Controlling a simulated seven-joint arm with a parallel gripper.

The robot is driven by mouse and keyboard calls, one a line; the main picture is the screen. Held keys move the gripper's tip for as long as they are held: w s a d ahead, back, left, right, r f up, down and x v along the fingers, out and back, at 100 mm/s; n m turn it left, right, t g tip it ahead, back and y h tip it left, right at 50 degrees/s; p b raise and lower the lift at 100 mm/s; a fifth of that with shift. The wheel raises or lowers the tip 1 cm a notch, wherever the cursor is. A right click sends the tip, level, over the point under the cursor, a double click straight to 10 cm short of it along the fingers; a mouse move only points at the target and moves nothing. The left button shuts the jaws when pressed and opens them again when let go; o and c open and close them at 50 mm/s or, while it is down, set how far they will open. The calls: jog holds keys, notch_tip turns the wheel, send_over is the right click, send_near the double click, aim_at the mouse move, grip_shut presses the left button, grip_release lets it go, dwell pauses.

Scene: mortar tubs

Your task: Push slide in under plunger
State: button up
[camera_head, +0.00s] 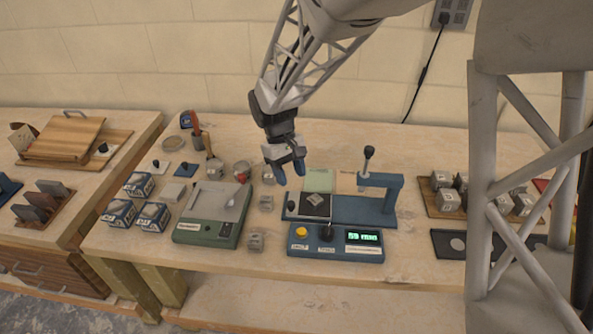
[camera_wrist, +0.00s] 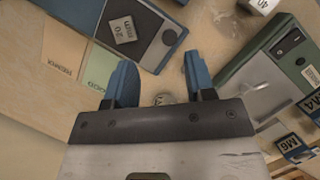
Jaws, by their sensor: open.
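The black slide (camera_head: 314,211) sits out at the left end of the blue test stand (camera_head: 362,212), with a small grey block (camera_head: 315,199) on it. The plunger (camera_head: 366,168) stands upright with a dark top at the stand's arm, to the right of the slide. My gripper (camera_head: 290,170) is open and empty, above and behind the slide's left end. Its blue fingertips show apart in the wrist view (camera_wrist: 160,75).
A control box (camera_head: 335,252) with a lit green display stands in front of the stand. A green scale (camera_head: 208,232) is to the left, with several loose grey blocks between. A green pad (camera_head: 318,180) lies behind the slide. A tray of blocks (camera_head: 432,210) is at the right.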

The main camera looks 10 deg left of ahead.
aim_at(291, 202)
jog(key=shift+w+a+f, duration=0.15)
jog(key=shift+a+f, duration=0.3)
jog(key=shift+a, duration=0.1)
jog(key=shift+w+a+f, duration=0.15)
jog(key=shift+a+f, duration=0.25)
jog(key=shift+a, duration=0.15)
jog(key=shift+x, duration=3.9)
jog(key=shift+d, duration=0.1)
jog(key=shift+c, duration=0.3)
grip_shut()
